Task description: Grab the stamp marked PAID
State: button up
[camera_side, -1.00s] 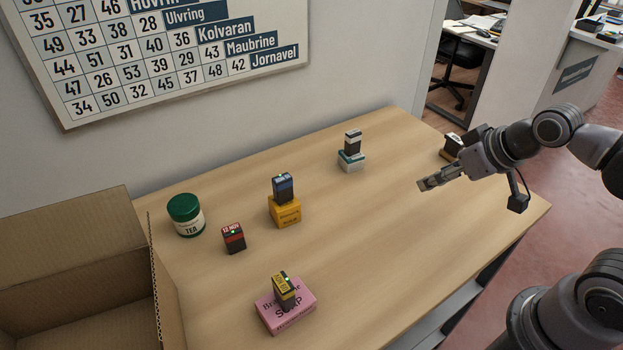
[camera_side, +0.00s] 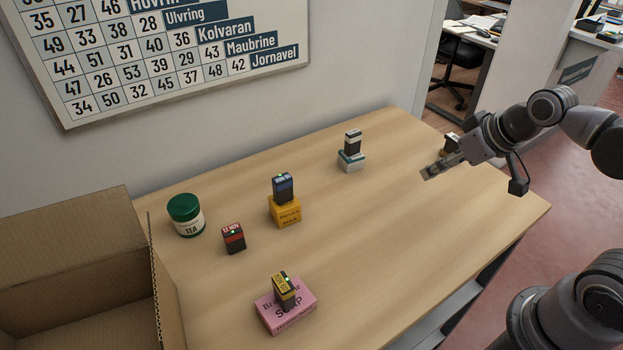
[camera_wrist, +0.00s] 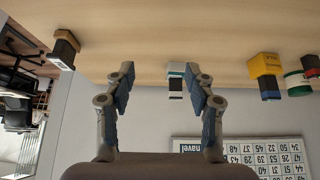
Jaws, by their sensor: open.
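Several small stamps stand about the table, and I cannot clearly read PAID on any of them. A yellow-topped stamp (camera_side: 284,289) stands on a pink soap box (camera_side: 301,317). A blue stamp (camera_side: 283,186) stands on a yellow box (camera_side: 286,211). A red-topped stamp (camera_side: 233,239) bears what looks like a date. A white-and-black stamp (camera_side: 352,142) stands on a white-and-teal box (camera_side: 351,163); it also shows between my fingers, farther off, in the wrist view (camera_wrist: 176,88). A dark stamp (camera_wrist: 63,50) is partly hidden behind my gripper in the side view. My gripper (camera_side: 430,173) is open and empty above the table's right part.
A green-lidded tea jar (camera_side: 186,216) stands at the table's left, beside an open cardboard box (camera_side: 75,225). A wall with a number board (camera_side: 180,60) rises behind the table (camera_side: 390,240). The table's middle and front right are clear.

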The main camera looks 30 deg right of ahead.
jog(key=w+d+r+g, duration=0.1)
jog(key=w+d, duration=0.3)
jog(key=d, duration=0.4)
jog(key=g, duration=0.1)
send_near(454, 147)
jog(key=w, duration=0.1)
jog(key=shift+m, duration=0.4)
jog(key=x, duration=0.2)
jog(key=d+x, duration=0.1)
jog(key=x, duration=0.2)
jog(key=shift+s+x, duration=0.15)
jog(key=shift+x, duration=1.3)
jog(key=shift+s+x, duration=0.15)
jog(key=shift+x, duration=1.3)
jog(key=shift+d+f, duration=0.1)
grip_shut()
